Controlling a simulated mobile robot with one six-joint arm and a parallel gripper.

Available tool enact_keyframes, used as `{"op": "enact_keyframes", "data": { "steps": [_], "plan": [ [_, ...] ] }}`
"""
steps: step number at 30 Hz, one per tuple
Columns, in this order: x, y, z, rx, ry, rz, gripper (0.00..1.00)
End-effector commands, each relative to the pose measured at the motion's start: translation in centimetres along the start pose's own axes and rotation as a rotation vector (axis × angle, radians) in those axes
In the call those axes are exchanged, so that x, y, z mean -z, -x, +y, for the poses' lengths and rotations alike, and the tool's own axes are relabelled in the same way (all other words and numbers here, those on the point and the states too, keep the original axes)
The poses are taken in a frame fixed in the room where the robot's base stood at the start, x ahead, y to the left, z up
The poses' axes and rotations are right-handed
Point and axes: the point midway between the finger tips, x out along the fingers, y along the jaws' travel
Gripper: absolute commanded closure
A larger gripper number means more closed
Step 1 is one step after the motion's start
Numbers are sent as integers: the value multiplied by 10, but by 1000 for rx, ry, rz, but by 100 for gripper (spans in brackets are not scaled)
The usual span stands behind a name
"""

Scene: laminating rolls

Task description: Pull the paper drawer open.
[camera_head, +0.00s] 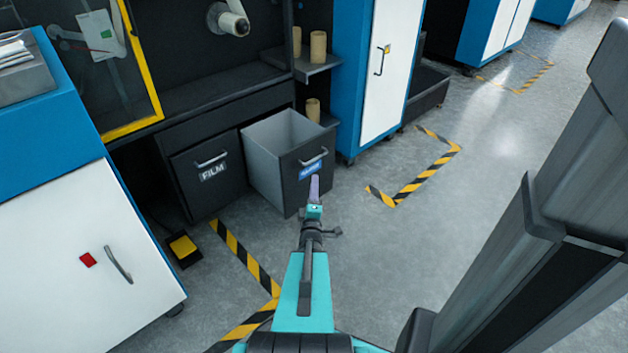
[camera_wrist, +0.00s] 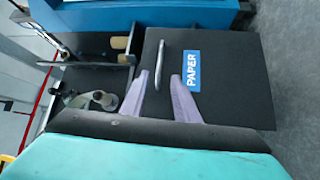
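The paper drawer (camera_head: 287,182) is pulled well out of the dark machine base, and its grey, empty-looking inside shows. Its dark front carries a metal bar handle (camera_head: 314,157) and a blue label, which reads PAPER (camera_wrist: 193,71) in the wrist view. My gripper (camera_head: 314,180) is in front of the drawer front, just below the handle in the head view. In the wrist view its two pale purple fingers (camera_wrist: 162,75) are apart, with the handle (camera_wrist: 159,66) showing between their tips. I cannot tell whether either finger touches the handle.
The shut FILM drawer (camera_head: 208,176) is left of the paper drawer. A yellow pedal (camera_head: 183,246) lies on the floor at left. A blue-and-white cabinet (camera_head: 385,75) stands behind at right. Striped tape (camera_head: 425,180) marks the floor, which is clear to the right.

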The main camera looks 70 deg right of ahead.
Motion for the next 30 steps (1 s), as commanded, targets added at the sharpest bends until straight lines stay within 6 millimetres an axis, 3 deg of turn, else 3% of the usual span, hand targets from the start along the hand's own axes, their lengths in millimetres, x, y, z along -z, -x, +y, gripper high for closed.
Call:
{"op": "enact_keyframes", "data": {
  "steps": [12,30],
  "plan": [
    [2,21,1,1,0,3,72],
    [1,23,0,1,-1,3,72]
  ]
}}
